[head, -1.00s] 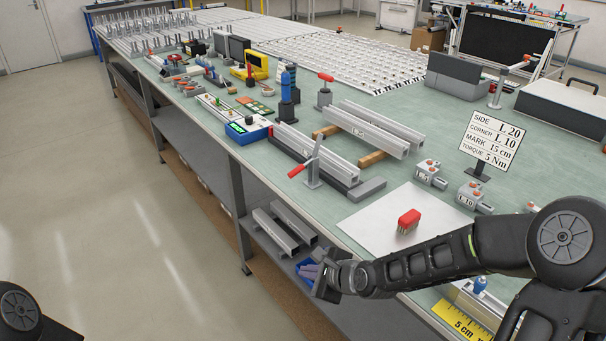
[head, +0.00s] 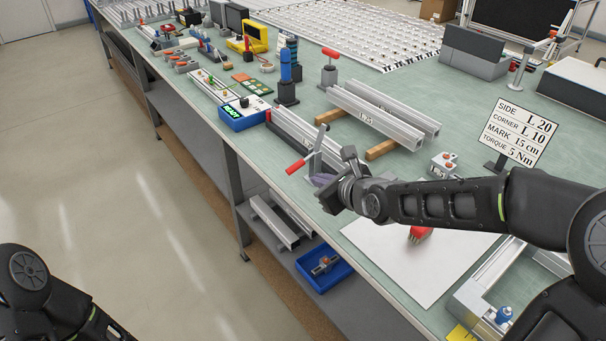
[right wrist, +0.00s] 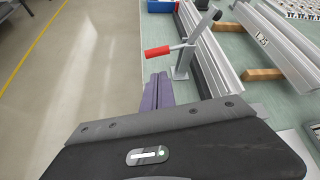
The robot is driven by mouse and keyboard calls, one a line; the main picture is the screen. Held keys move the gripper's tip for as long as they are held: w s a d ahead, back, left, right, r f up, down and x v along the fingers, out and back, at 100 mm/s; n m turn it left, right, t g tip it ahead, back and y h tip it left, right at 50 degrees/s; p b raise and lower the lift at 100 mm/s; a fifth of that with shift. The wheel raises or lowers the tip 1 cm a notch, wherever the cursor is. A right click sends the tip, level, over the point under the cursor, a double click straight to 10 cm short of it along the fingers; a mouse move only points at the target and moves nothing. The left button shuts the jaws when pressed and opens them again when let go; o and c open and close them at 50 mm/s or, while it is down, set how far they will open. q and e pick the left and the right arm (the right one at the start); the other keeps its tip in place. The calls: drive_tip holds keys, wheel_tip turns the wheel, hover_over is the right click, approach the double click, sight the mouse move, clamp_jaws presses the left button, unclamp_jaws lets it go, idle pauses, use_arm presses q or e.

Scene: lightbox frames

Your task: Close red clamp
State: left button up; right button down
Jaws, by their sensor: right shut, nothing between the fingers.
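The clamp (head: 313,158) with a red handle (head: 296,167) stands near the table's front edge, at the near end of a long aluminium rail. Its handle sticks out to the left, toward the edge, and a grey arm slants up. In the right wrist view the red handle (right wrist: 157,51) lies left of the grey post (right wrist: 182,62). My right gripper (head: 322,181) is just in front of the clamp. Its shut purple fingers (right wrist: 157,91) point toward the clamp's base, apart from the handle. My left arm shows at the lower left; its gripper is out of view.
Two aluminium rails (head: 378,118) lie on wooden blocks behind. Another red-topped clamp (head: 330,66) stands farther back. A white sheet (head: 395,262) with a red brush-like item lies under my right arm. A blue bin (head: 323,268) sits on the lower shelf.

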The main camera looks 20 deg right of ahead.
drive_tip(key=b+x, duration=0.2)
drive_tip(key=shift+w+a+f+b, duration=0.15)
drive_tip(key=shift+f+b, duration=0.15)
drive_tip(key=shift+f, duration=0.05)
drive_tip(key=p+x, duration=0.2)
drive_tip(key=x, duration=0.4)
drive_tip(key=shift+w+r, duration=0.1)
drive_tip(key=shift+w, duration=0.25)
drive_tip(key=shift+w+f, duration=0.25)
drive_tip(key=shift+w, duration=0.05)
drive_tip(key=shift+b, duration=0.3)
drive_tip(key=shift+a+r, duration=0.1)
drive_tip(key=shift+r, duration=0.05)
